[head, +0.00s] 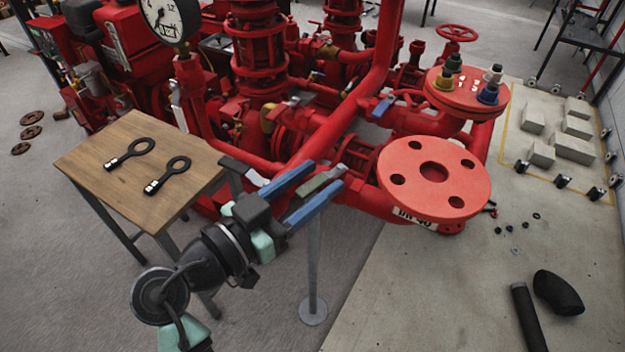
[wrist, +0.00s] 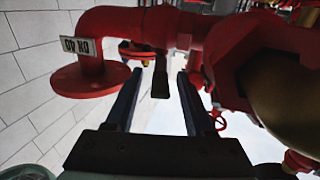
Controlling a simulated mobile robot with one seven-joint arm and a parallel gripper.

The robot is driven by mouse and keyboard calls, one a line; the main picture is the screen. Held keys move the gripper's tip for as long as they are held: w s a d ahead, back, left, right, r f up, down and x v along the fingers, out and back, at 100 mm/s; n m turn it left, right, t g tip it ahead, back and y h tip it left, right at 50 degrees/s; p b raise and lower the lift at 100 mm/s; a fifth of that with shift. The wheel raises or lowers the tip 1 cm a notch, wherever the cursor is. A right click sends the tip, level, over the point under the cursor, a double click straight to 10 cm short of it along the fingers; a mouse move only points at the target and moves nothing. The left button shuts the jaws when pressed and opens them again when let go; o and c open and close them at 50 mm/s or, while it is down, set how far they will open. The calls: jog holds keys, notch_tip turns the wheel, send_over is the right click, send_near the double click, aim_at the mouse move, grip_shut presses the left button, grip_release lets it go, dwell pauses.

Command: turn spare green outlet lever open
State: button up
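The spare green outlet lever (head: 320,183) is a dull grey-green bar left of the large red flange, and it lies between the two blue fingers of my gripper (head: 323,175). In the wrist view the lever (wrist: 160,82) looks dark and hangs between the fingertips of my gripper (wrist: 158,76). A gap shows on both sides of it, so the fingers are open and apart from it. The valve body behind the lever is mostly hidden by my fingers and the red pipes.
A large red flange (head: 434,172) stands close to the right of my gripper. A wooden table (head: 95,155) with two black ring-handled tools is on the left. A grey post (head: 314,260) stands below. Loose black parts (head: 558,292) lie on the floor at right.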

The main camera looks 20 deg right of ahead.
jog(key=p+v, duration=0.1)
jog(key=v, duration=1.2)
